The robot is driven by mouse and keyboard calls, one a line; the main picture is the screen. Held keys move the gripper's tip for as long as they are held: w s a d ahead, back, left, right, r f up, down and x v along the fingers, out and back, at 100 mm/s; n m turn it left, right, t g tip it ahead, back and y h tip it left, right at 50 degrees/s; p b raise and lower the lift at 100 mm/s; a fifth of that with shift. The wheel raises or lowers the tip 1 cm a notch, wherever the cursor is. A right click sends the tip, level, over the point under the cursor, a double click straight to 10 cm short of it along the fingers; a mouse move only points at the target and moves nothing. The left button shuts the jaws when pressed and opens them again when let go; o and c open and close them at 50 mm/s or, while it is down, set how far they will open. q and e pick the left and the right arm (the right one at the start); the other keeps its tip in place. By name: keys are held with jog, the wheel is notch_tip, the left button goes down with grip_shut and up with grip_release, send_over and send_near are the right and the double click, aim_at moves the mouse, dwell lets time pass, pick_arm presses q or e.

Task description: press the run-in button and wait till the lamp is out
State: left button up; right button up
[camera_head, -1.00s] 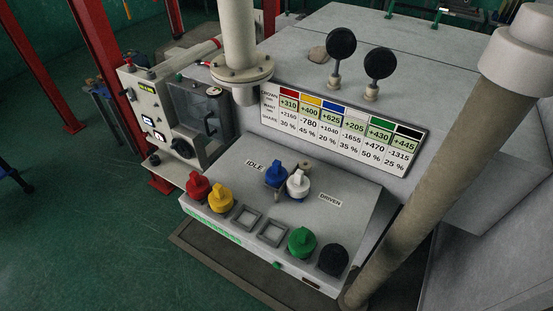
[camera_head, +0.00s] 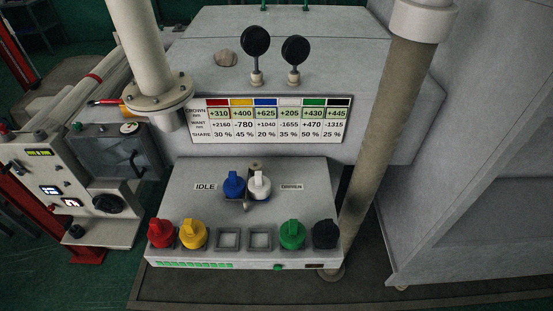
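A sloped grey console (camera_head: 180,205) stands in the middle of the view. A small green button (camera_head: 278,267) sits on its front edge; I cannot read a label that marks it as the run-in button. A lit green strip (camera_head: 195,265) is on the front edge to the left. A small dark window (camera_head: 315,266) is to the right; I cannot tell which part is the lamp. Neither of my grippers is in view.
A blue knob (camera_head: 234,186) and a white knob (camera_head: 259,186) stand between IDLE and DRIVEN labels. Red (camera_head: 160,233), yellow (camera_head: 193,234), green (camera_head: 292,234) and black (camera_head: 325,234) knobs line the front, with two empty square frames between. A thick pipe (camera_head: 385,130) flanks the right.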

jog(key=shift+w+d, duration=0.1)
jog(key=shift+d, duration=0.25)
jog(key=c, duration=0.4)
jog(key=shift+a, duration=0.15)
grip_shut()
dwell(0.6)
